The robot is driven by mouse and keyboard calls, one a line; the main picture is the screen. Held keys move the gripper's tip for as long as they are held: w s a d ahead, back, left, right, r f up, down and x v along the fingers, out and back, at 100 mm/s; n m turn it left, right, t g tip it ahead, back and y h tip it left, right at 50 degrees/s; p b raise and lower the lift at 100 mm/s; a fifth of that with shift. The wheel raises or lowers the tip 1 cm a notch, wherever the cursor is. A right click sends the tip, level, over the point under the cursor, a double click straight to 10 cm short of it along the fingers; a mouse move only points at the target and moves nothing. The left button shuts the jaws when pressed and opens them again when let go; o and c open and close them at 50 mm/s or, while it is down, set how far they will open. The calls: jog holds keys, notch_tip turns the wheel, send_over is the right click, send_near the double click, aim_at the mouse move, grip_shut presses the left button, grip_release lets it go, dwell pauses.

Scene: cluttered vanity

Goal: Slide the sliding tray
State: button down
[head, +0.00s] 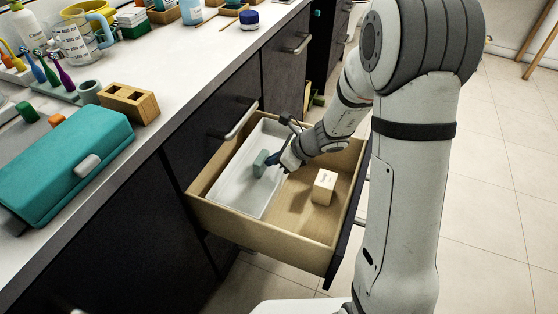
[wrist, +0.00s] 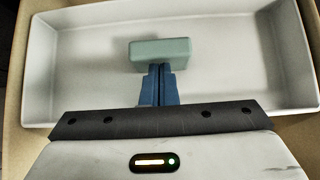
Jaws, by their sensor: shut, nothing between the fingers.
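The sliding tray is a white, shallow rectangular tray (head: 236,186) in the back part of an open wooden drawer. In the wrist view the tray (wrist: 90,75) fills most of the picture, with its far wall across the top. A grey-green block (head: 260,163) is in the tray; it also shows in the wrist view (wrist: 160,53). My gripper (head: 270,161) is inside the tray area, its blue fingers together and empty. In the wrist view the fingertips (wrist: 158,70) are right at the block's near side; I cannot tell whether they touch it.
The open drawer (head: 262,232) holds a cream box (head: 324,187) to the right of the tray, on bare drawer floor. The countertop (head: 165,107) above carries a teal case (head: 68,165), a wooden holder (head: 128,102) and other clutter. Tiled floor (head: 490,200) is open at right.

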jog(key=shift+d, duration=0.1)
jog(key=shift+d+r, duration=0.1)
jog(key=shift+r, duration=0.05)
jog(key=p+v, duration=0.6)
jog(key=v, duration=0.3)
jog(key=shift+s+r, duration=0.2)
jog(key=s+d+r+n+h+p, duration=0.2)
jog(key=s+r+n+p, duration=0.4)
jog(key=r, duration=0.6)
jog(key=s+d+r+n+h+p, duration=0.3)
jog(key=s+r+n+p, duration=0.4)
jog(key=r, duration=0.4)
jog(key=s+d+r+n+g+h+p, duration=0.1)
jog(key=s+d+r+n+h+p, duration=0.2)
jog(key=r, duration=0.9)
jog(key=s+d+n+p, duration=0.1)
jog(key=s+n+p, duration=0.2)
jog(key=n+p, duration=0.2)
jog(key=shift+s+d+r+n+p, duration=0.3)
jog(key=shift+n+p, duration=0.1)
jog(key=shift+n, duration=0.5)
